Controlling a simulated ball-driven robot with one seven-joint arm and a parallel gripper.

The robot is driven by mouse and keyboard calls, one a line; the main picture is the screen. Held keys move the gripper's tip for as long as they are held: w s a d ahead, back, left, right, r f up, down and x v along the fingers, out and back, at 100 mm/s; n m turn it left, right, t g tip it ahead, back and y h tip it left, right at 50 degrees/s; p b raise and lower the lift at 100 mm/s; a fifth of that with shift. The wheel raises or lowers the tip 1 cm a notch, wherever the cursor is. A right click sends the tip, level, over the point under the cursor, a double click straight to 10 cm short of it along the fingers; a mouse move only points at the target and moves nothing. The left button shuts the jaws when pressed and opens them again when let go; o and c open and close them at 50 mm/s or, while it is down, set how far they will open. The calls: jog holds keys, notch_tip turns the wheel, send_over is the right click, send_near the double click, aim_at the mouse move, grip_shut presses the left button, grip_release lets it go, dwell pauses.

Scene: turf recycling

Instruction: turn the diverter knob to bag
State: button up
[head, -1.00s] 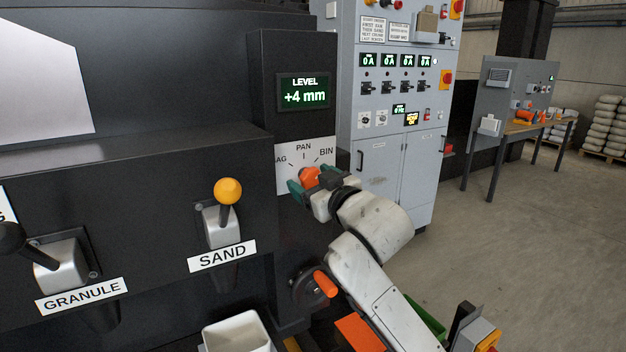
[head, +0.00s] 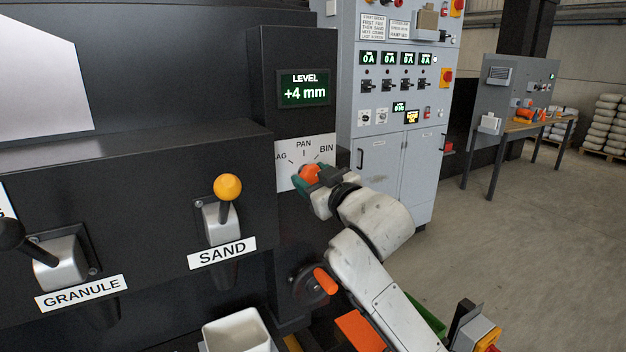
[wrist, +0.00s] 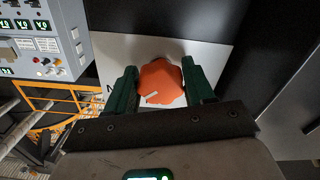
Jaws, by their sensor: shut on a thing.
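The orange diverter knob (head: 309,174) sits on a white label plate (head: 287,153) on the black column. The plate reads PAN at the top, BIN at the right and a partly cut "AG" at the left. My gripper (head: 305,180) is at the knob, its green fingers on either side. In the wrist view the lobed knob (wrist: 160,84) sits between the two green fingers of my gripper (wrist: 160,88), which is shut on it. A small white mark shows on the knob's face. I cannot tell for certain which label the knob points to.
A level display (head: 303,88) above the plate reads +4 mm. Left of it are the yellow-balled SAND lever (head: 228,188) and the GRANULE lever (head: 60,262). A handwheel with an orange grip (head: 325,281) and a white bin (head: 237,334) are below. A grey cabinet (head: 390,180) stands behind.

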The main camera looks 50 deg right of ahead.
jog(key=n+b, duration=0.2)
jog(key=n, duration=0.1)
jog(key=n+b, duration=0.1)
jog(key=n, duration=0.1)
jog(key=shift+f, duration=0.25)
jog(key=n+b, duration=0.3)
jog(key=n, duration=0.2)
jog(key=shift+d, duration=0.15)
jog(key=n+b, duration=0.2)
jog(key=n, duration=0.3)
jog(key=shift+r+b, duration=0.15)
jog(key=shift+b, duration=0.25)
jog(key=shift+r+n+b, duration=0.15)
jog(key=shift+n+b, duration=0.85)
jog(key=shift+n, duration=1.3)
jog(key=shift+c, duration=0.2)
jog(key=shift+r, duration=0.1)
jog(key=shift+s+d, duration=0.1)
jog(key=o, duration=1)
